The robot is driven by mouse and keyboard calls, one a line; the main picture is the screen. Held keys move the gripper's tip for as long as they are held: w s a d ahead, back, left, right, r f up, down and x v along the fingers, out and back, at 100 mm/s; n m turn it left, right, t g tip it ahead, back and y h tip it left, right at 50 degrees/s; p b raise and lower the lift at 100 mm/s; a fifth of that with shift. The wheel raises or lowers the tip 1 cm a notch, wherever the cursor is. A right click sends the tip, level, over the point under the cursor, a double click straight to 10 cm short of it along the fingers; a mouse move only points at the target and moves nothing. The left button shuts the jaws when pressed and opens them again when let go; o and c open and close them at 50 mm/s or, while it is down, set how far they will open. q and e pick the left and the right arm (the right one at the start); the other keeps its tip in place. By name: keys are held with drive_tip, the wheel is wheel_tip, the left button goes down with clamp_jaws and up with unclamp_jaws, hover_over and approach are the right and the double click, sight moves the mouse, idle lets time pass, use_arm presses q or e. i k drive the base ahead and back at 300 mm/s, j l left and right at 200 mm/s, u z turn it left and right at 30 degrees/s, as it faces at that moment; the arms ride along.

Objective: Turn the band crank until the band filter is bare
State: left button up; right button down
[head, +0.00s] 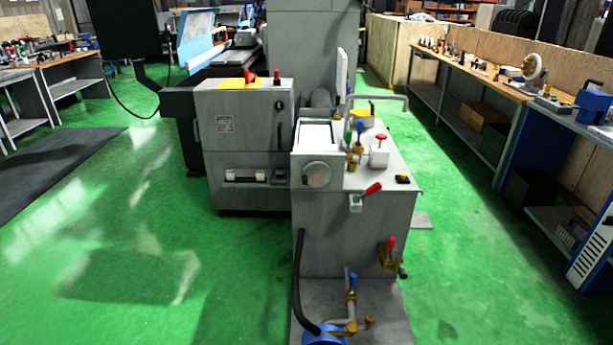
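A grey coolant-type cabinet (350,236) stands in the middle, in front of the larger grinder. On its top left is a box unit with a pale upper surface (316,134), which looks like the band filter. A round grey disc (317,175) is on that unit's front face. A red-handled lever (371,189) sticks out at the cabinet's front top edge. I cannot tell which of these is the band crank, or whether the pale surface is covered or bare. Neither of my grippers is in view.
Blue and red valve handles (359,134) and a white box with a red knob (379,155) crowd the cabinet top. A red-handled valve (390,246) and a blue pump (325,337) are lower down. A workbench (470,75) lines the right. Green floor is open at left.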

sight(317, 174)
drive_tip(key=j+z, duration=0.35)
drive_tip(key=j, duration=1.55)
drive_tip(key=i+j+z, duration=0.1)
drive_tip(key=j, duration=0.2)
drive_tip(key=i+j+z, duration=0.25)
drive_tip(key=j, duration=0.35)
drive_tip(key=i+j+z, duration=0.1)
drive_tip(key=j, duration=0.2)
drive_tip(key=i+j+z, duration=0.1)
drive_tip(key=i, duration=0.3)
drive_tip(key=i+j+z, duration=0.15)
drive_tip(key=i, duration=0.3)
drive_tip(key=i+j+z, duration=0.1)
drive_tip(key=i, duration=0.3)
